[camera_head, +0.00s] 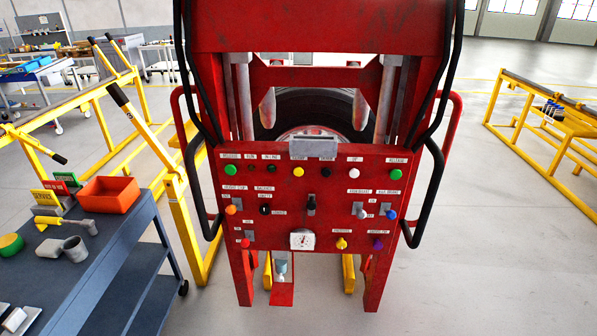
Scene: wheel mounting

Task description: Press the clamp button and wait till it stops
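A red machine's control panel (315,192) faces me in the middle. Its top row holds a left green button (229,170), a yellow button (298,172), a black button (326,172), a white button (354,174) and a right green button (396,174). Lower are an orange knob (231,210), a blue knob (391,214), a red button (245,243), a yellow knob (341,243) and a purple knob (377,244). The labels are too small for me to tell which is the clamp button. A wheel (305,106) is partly hidden behind the panel. Neither gripper shows.
Black curved bars flank the panel. A blue-grey cart (110,262) at the left carries an orange bin (108,194) and tools. Yellow frames stand at left (100,125) and right (548,160). The floor at the right front (500,270) is clear.

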